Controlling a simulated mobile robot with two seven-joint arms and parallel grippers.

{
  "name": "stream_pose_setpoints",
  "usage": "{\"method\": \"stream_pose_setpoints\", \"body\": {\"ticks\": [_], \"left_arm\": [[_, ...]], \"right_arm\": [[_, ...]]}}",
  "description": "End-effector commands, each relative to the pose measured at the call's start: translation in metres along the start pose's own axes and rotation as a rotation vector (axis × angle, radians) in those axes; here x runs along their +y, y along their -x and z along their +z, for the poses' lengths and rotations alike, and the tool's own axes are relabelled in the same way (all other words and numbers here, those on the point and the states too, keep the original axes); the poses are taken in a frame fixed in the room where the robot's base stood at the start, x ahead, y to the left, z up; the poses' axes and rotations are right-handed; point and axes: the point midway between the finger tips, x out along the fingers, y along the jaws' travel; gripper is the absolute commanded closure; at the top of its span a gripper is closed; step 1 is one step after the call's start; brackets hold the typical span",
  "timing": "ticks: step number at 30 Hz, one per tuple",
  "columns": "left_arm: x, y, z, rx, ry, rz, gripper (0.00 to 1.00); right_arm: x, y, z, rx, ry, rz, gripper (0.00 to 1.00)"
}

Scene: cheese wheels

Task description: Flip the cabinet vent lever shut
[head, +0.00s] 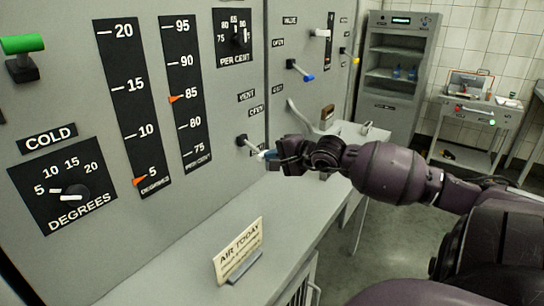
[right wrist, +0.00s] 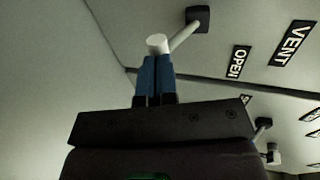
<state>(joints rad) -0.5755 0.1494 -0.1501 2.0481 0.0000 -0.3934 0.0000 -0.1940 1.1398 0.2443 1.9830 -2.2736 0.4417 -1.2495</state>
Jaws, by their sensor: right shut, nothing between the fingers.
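The vent lever (head: 250,144) is on the grey cabinet panel, below the VENT and OPEN labels. In the right wrist view, the lever (right wrist: 184,35) has a dark mount, a grey rod and a white knob. My right gripper (head: 270,155) is at the knob end of the lever. Its blue fingertips (right wrist: 155,60) are closed together with nothing between them. They lie right at the white knob in the wrist view; I cannot tell whether they touch it. In the head view the gripper partly hides the knob. My left gripper is not in view.
A grey ledge (head: 190,262) runs below the panel and carries an AIR TODAY sign (head: 238,250). A blue-tipped lever (head: 300,71) and a curved grey handle (head: 298,115) are on the panel beyond. A shelf unit (head: 398,75) and a cart (head: 476,112) stand at the back right.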

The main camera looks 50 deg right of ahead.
Motion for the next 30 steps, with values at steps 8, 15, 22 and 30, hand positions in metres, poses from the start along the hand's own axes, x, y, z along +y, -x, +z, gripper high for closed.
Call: {"method": "stream_pose_setpoints", "body": {"ticks": [8,15,22,30], "left_arm": [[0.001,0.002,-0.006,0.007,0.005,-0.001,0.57],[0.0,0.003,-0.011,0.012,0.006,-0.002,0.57],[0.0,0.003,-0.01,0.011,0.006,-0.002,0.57],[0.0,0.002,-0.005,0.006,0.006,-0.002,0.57]], "right_arm": [[-0.01,0.003,0.0,0.0,0.0,0.0,1.0],[-0.015,0.005,0.0,-0.001,0.0,0.001,1.0],[-0.014,0.005,0.0,-0.001,0.0,0.003,1.0],[-0.016,0.004,0.0,-0.002,0.0,0.003,1.0]]}}
